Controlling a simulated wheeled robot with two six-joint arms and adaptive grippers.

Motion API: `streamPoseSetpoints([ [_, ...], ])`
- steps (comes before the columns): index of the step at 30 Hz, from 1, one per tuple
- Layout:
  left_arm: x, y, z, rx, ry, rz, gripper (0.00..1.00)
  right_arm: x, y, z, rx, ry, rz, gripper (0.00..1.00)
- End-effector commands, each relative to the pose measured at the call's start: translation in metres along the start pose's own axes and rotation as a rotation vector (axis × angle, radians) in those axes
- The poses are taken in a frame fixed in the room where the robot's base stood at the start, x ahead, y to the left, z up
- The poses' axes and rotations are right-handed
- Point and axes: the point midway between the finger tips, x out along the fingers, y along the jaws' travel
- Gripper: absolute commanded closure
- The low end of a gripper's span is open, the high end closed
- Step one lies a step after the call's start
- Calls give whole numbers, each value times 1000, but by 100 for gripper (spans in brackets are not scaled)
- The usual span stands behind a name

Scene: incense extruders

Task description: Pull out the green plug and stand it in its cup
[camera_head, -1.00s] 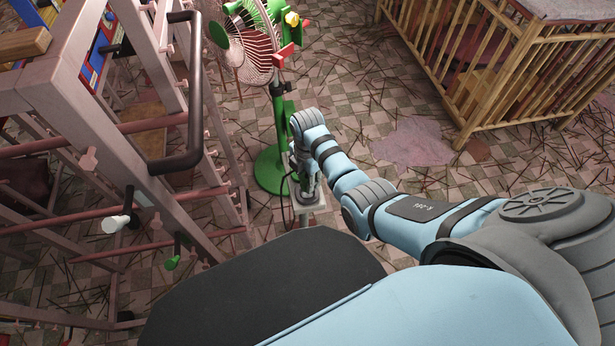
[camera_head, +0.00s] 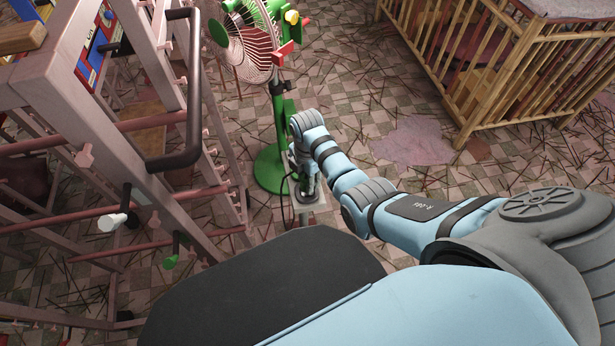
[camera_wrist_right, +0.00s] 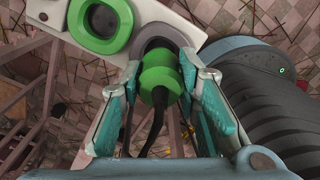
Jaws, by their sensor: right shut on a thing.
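The green plug (camera_wrist_right: 158,72) is in the middle of the right wrist view, with a dark cable (camera_wrist_right: 150,122) running from its near end. My right gripper (camera_wrist_right: 159,82) is shut on it, one teal pad on each side. The plug's dark far end meets a grey round socket (camera_wrist_right: 183,37) in a pale block (camera_wrist_right: 185,14); how deep it sits I cannot tell. A green-rimmed round cup (camera_wrist_right: 76,22) is beside that socket, at upper left, and looks empty. In the head view my right gripper (camera_head: 306,186) is small and partly covered by its own wrist. My left gripper is out of view.
A green fan (camera_head: 268,40) on a stand is just behind the right gripper. A pale pink rack (camera_head: 75,105) with bars and a dark handle (camera_head: 190,100) stands at left. A slatted wooden crate (camera_head: 500,75) is at upper right. Thin sticks litter the tiled floor.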

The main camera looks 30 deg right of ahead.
Motion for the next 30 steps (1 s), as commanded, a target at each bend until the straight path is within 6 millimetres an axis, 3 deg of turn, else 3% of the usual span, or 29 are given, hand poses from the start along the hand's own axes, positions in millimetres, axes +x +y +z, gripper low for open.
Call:
streamPoseSetpoints([
  [30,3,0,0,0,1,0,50,11,0,0,0,0,0,98],
])
